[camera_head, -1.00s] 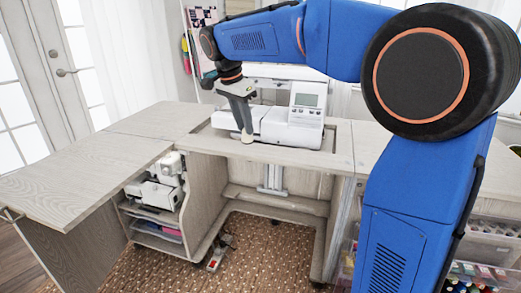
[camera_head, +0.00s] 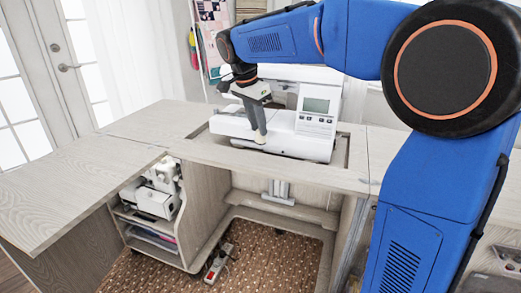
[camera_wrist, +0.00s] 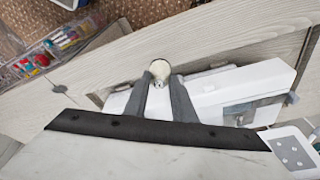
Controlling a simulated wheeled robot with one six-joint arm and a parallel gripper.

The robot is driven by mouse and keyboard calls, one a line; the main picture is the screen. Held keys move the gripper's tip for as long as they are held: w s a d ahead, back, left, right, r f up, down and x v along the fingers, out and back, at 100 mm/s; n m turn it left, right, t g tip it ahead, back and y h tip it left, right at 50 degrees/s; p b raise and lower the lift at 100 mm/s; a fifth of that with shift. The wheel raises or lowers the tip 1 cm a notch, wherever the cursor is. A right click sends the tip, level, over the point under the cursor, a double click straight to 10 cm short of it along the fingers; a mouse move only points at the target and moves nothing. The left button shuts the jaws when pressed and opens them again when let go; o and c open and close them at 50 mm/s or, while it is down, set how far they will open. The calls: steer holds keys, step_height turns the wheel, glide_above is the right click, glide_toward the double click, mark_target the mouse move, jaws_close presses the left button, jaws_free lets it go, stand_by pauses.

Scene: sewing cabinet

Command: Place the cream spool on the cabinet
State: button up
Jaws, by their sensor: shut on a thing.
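The cream spool (camera_wrist: 159,67) is between the two finger tips of my gripper (camera_wrist: 160,76) in the wrist view. The gripper is shut on it. In the head view my gripper (camera_head: 258,122) points down in front of the white sewing machine (camera_head: 308,125), and the spool is a small pale spot at its tip. The cabinet (camera_head: 275,168) has a pale wood-grain top around the machine. The spool appears above the front strip of this top; I cannot tell how large the gap is.
The sewing machine stands close behind my gripper. A wide leaf (camera_head: 75,190) of the cabinet top is clear at the left. A second machine (camera_head: 155,195) sits on a shelf below. A clear bin of coloured items (camera_wrist: 65,40) shows in the wrist view.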

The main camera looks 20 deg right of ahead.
mark_target(257, 140)
step_height(257, 140, down, 7)
steer(key=shift+f, duration=0.15)
stand_by(0.4)
steer(key=o, duration=1)
steer(key=v, duration=1.2)
steer(key=shift+s, duration=0.1)
